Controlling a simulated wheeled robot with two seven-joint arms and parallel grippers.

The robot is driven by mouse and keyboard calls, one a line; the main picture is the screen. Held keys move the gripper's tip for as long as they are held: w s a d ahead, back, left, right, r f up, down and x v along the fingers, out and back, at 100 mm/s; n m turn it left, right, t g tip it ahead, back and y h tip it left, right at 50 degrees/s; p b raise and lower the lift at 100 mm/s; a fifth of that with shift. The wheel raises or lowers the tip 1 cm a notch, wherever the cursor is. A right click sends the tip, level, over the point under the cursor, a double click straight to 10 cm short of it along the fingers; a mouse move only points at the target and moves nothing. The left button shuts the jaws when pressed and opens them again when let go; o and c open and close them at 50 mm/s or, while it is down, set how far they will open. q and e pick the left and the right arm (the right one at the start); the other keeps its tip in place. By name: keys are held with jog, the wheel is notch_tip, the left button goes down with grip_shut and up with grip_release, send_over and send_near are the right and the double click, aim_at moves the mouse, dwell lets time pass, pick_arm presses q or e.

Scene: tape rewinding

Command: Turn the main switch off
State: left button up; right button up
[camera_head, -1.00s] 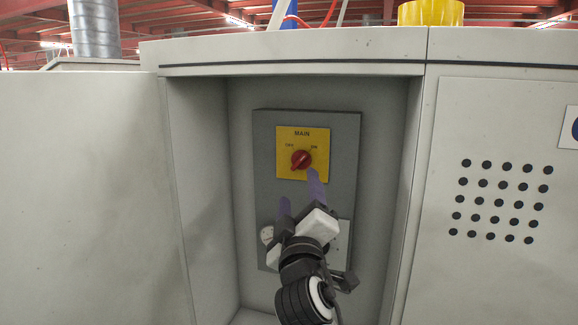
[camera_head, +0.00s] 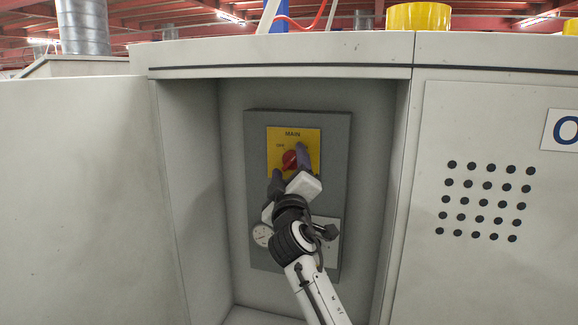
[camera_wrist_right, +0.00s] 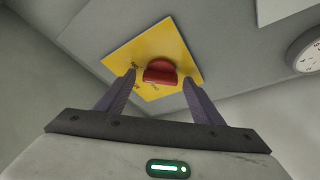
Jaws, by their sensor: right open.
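The main switch is a red rotary knob (camera_head: 289,159) on a yellow plate (camera_head: 313,138) marked MAIN, with OFF legible at its left. The plate is on a grey panel inside an open cabinet recess. My right gripper (camera_head: 289,163) is open in front of the plate, one purple finger on each side of the knob. In the right wrist view the red knob (camera_wrist_right: 160,72) sits between the tips of the open fingers, with gaps on both sides. I cannot tell whether a finger touches it. The ON label is hidden in the head view. My left gripper is not in view.
A round gauge (camera_head: 262,235) is on the lower part of the grey panel (camera_head: 338,180). The recess walls (camera_head: 190,180) stand left and right of the arm. A cabinet face with several dark holes (camera_head: 489,200) is at the right.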

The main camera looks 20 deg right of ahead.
jog(key=c, duration=1)
jog(key=shift+r+n+y+p, duration=0.2)
jog(key=shift+n+y+p, duration=0.3)
jog(key=shift+n+p, duration=0.75)
jog(key=shift+c, duration=0.2)
jog(key=shift+d+n+g+p, duration=0.1)
jog(key=shift+n+g+p, duration=0.45)
jog(key=shift+n, duration=0.2)
jog(key=n+g, duration=0.1)
jog(key=n, duration=0.2)
jog(key=n+g+y, duration=0.1)
jog(key=n, duration=0.2)
jog(key=n+g, duration=0.1)
jog(key=n, duration=0.2)
jog(key=shift+n+g+h, duration=0.3)
jog(key=shift+n+g, duration=0.35)
jog(key=shift+n, duration=0.35)
jog(key=shift+f, duration=0.1)
jog(key=o, duration=1)
